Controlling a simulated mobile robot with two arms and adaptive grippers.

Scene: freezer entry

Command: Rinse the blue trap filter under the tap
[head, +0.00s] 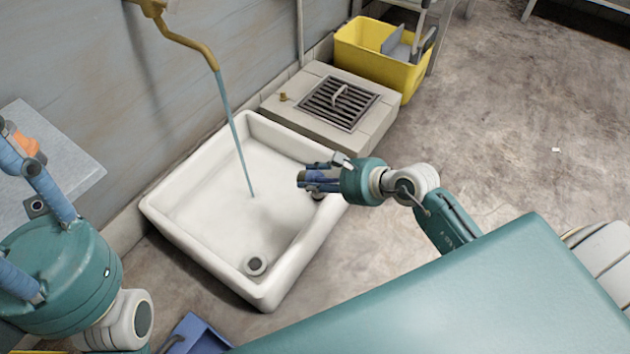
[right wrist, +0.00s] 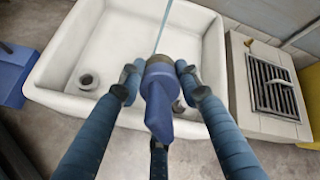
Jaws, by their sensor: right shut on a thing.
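The blue trap filter (right wrist: 162,100) is between the fingers of my right gripper (right wrist: 158,74) in the right wrist view. It has a grey-brown round end and a blue tapered body. In the head view my right gripper (head: 318,178) is shut on it above the sink's right rim, and the fingers hide most of it. The brass tap (head: 200,48) runs, and a thin blue water stream (head: 235,125) falls into the white sink (head: 162,208), left of the gripper and apart from it. My left gripper (head: 45,190) is at the left edge, partly cut off.
A floor block with a drain grate (head: 340,102) stands behind the sink. A yellow bin (head: 375,62) is beyond it. A grey table (head: 65,150) is at the left. A blue object (head: 195,335) lies at the bottom. The floor at right is mostly clear.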

